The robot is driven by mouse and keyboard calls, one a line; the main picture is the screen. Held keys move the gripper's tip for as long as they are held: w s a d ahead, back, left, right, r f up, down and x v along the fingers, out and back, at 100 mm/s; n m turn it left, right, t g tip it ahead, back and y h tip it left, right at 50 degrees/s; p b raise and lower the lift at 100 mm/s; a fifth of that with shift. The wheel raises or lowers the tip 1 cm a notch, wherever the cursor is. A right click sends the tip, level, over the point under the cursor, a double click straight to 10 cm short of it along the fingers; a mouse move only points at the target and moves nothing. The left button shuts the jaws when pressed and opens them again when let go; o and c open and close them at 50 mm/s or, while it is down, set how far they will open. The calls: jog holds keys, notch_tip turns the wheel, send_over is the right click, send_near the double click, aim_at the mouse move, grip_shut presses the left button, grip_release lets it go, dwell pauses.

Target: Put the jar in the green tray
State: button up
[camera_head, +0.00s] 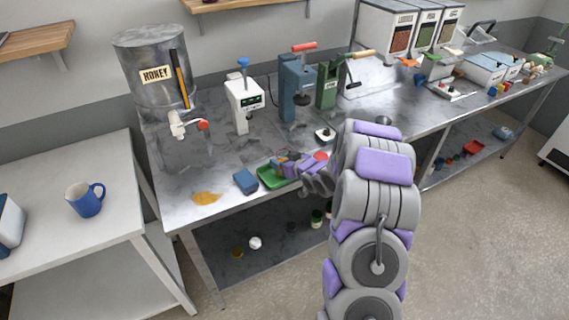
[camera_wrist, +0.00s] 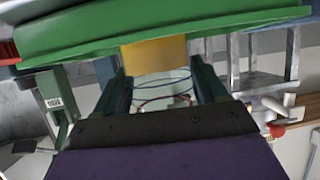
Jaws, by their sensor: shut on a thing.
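The green tray (camera_head: 268,181) lies near the front edge of the metal bench in the head view. Its green side (camera_wrist: 200,30) spans the top of the wrist view. My gripper (camera_head: 284,161) is at the tray's back right in the head view. In the wrist view my gripper (camera_wrist: 158,75) has its dark fingers on either side of a yellow-orange piece, which looks like part of the jar (camera_wrist: 155,55). The rest of the jar is hidden. I cannot tell whether the jar touches the tray.
A blue block (camera_head: 245,181) lies just left of the tray, and a honey puddle (camera_head: 206,198) is farther left. A red round thing (camera_head: 321,156) is right of my gripper. The honey tank (camera_head: 152,85) and several presses stand behind. Bench space left of the block is mostly free.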

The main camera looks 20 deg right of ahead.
jog(key=shift+f, duration=0.35)
jog(key=shift+r, duration=0.15)
jog(key=o, duration=1.3)
